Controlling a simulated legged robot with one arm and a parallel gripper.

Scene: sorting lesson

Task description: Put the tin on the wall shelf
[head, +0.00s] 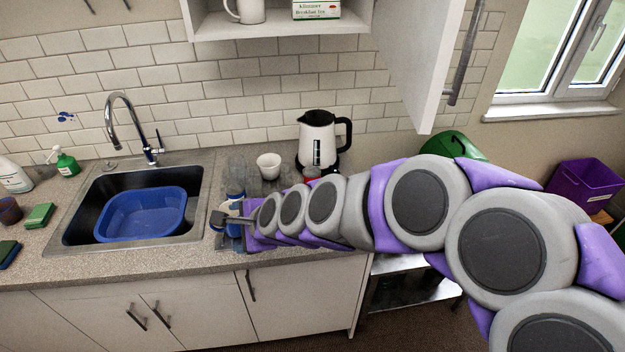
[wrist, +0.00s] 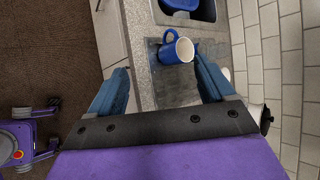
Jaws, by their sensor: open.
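I cannot make out anything that is surely the tin. A white and green tea package (head: 317,10), box or tin, stands in the open wall cupboard (head: 280,25), cut off by the top edge. My gripper (head: 222,217) is over the counter right of the sink. In the wrist view my gripper (wrist: 161,62) is open. A blue mug (wrist: 171,50) with a white inside shows ahead, between the fingertips and nearer the right one. I cannot tell whether a finger touches it. In the head view my arm partly hides that spot.
A white kettle (head: 317,140) and a white cup (head: 268,166) stand behind my arm. The sink holds a blue basin (head: 145,214). The cupboard door (head: 425,60) hangs open at the right. A small red thing (head: 312,171) is partly hidden by my arm.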

